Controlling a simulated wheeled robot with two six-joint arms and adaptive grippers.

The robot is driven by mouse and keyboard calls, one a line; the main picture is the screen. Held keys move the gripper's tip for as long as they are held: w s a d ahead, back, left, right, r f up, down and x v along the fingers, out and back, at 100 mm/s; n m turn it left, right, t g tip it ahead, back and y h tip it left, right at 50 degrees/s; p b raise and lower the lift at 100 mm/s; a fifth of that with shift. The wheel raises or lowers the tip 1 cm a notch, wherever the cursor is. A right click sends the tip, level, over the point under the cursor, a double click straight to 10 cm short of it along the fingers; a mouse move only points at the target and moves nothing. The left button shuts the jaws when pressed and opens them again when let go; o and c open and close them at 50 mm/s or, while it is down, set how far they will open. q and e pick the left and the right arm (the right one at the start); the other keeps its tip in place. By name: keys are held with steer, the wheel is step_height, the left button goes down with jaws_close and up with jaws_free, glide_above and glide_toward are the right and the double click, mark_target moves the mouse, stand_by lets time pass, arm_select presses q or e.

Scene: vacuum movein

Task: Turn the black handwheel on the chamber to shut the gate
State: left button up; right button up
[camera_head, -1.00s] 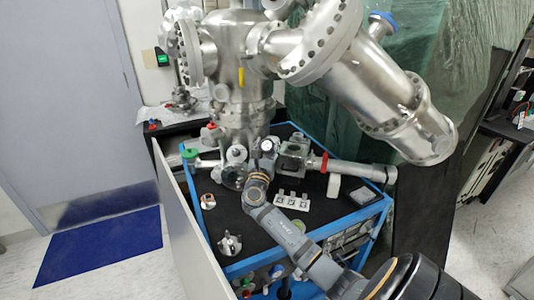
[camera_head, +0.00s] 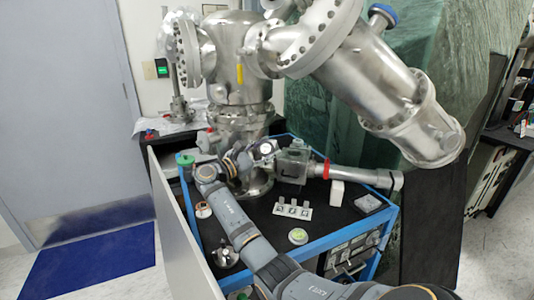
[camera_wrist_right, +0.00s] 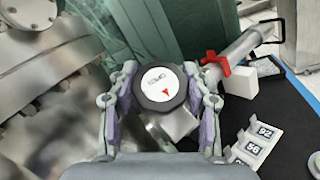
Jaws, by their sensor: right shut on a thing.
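The black handwheel (camera_wrist_right: 162,88), with a white face and a red arrow mark, fills the middle of the right wrist view. It shows small in the head view (camera_head: 266,148), below the steel chamber (camera_head: 238,85). My right gripper (camera_wrist_right: 162,92) has one finger on each side of the wheel and is shut on its rim. In the head view the right gripper (camera_head: 255,152) reaches the wheel from the left, partly hiding it. The gate is not visible. My left gripper is not in view.
A tube with a red clamp (camera_head: 326,168) runs right from the wheel's fitting. A white number stand (camera_head: 292,210) and a round dish (camera_head: 298,236) sit on the black cart top. A large steel cylinder (camera_head: 385,90) overhangs on the right. A panel (camera_head: 180,225) flanks the cart's left.

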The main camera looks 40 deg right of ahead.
mark_target(263, 151)
steer(key=shift+m+g+y, duration=0.3)
steer(key=shift+m+g, duration=0.3)
steer(key=shift+m, duration=0.1)
steer(key=o, duration=1.2)
steer(key=shift+f, duration=0.1)
steer(key=a, duration=0.5)
steer(key=w+a, duration=0.1)
steer(key=a, duration=0.1)
steer(key=shift+a+f, duration=0.2)
steer(key=shift+f, duration=0.1)
